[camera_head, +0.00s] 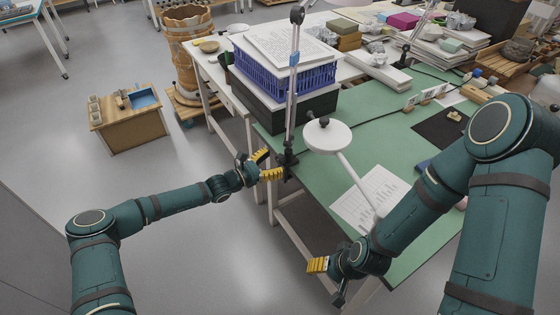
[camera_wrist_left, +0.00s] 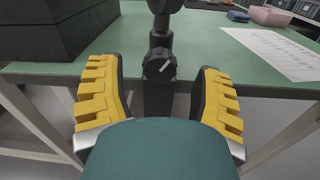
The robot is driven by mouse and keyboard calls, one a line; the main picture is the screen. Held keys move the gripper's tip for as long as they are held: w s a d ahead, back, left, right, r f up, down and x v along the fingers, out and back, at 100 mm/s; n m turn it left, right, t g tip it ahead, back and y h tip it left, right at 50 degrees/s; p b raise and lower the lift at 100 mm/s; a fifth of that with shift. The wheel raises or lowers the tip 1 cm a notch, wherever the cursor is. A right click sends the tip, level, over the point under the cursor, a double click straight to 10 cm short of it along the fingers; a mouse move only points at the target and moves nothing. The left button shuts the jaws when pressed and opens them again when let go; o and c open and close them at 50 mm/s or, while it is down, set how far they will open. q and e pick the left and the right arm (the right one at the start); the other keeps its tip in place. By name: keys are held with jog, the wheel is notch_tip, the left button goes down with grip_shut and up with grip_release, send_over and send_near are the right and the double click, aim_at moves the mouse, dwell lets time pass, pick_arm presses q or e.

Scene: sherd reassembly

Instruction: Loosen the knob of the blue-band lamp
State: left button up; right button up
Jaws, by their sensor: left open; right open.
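The blue-band lamp has a grey pole (camera_head: 291,105) with a blue band (camera_head: 294,58) near its upper part. It stands upright from a black clamp (camera_head: 287,162) on the green table's left edge. In the left wrist view, a black knob (camera_wrist_left: 160,65) with a pale mark shows on the clamp, straight ahead between my fingers. My left gripper (camera_head: 266,165) is open with yellow-padded fingers, close in front of the clamp; it also shows in the left wrist view (camera_wrist_left: 160,103). Contact cannot be told. My right gripper (camera_head: 328,281) is open and empty by the table's front edge.
A round white lamp head (camera_head: 327,136) hangs right of the pole. A black box (camera_head: 285,108) with a blue crate (camera_head: 300,80) stands behind the clamp. Printed sheets (camera_head: 368,197) lie on the green table (camera_head: 330,180).

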pick_arm(q)
jog(key=shift+x, duration=1.45)
grip_shut()
jog(key=shift+r+n+p, duration=0.2)
jog(key=shift+n+p, duration=0.3)
jog(key=shift+f+n+p, duration=0.1)
jog(key=shift+n+p, duration=0.5)
jog(key=shift+n, duration=0.3)
grip_release()
jog(key=shift+f, duration=0.1)
